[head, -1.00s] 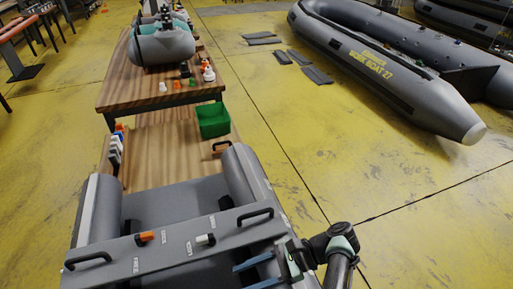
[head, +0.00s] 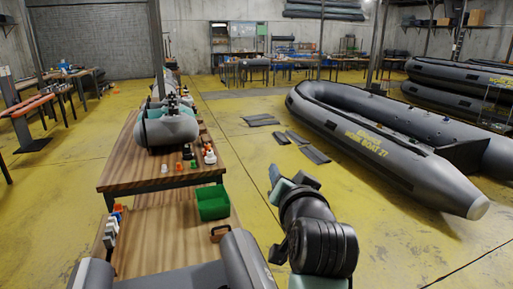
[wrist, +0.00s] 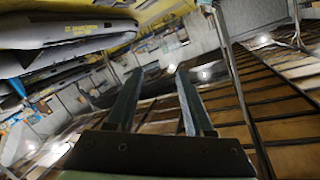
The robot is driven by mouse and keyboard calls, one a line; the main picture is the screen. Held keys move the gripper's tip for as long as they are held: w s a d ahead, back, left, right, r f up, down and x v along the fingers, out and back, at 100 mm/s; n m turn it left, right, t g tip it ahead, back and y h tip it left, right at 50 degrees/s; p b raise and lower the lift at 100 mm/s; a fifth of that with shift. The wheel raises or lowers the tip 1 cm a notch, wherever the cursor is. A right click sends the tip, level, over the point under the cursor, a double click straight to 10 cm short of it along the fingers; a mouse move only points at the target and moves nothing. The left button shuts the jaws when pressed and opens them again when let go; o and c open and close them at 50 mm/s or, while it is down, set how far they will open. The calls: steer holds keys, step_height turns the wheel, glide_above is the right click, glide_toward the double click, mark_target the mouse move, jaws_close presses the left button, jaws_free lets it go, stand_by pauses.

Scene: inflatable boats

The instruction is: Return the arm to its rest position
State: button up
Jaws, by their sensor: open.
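My gripper (head: 277,180) is raised in the head view, in front of the yellow floor, right of the wooden tables and apart from them. In the wrist view its two fingers (wrist: 160,78) stand apart with nothing between them. My dark arm links bend up from the bottom of the head view. The grey inflatable boat section (head: 240,262) lies at the bottom edge of the head view, mostly out of frame, and the gripper does not touch it.
A wooden table (head: 150,177) holds another small grey boat (head: 168,131) and several small parts. A green bin (head: 213,202) stands at the near table's edge. A large grey work boat (head: 385,140) lies to the right. Open floor (head: 370,240) lies between the arm and it.

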steer(key=s+a+r+n+t, duration=0.2)
steer(key=s+r+t, duration=0.3)
steer(key=s+r, duration=0.7)
steer(key=s+a+r+n+t, duration=0.3)
steer(key=s+r+t, duration=0.3)
steer(key=s+r, duration=0.5)
step_height(320, 180, up, 5)
steer(key=shift+s+a+r+t+h, duration=0.15)
steer(key=shift+s+a+t+h, duration=0.15)
steer(key=shift+s+a+h, duration=0.1)
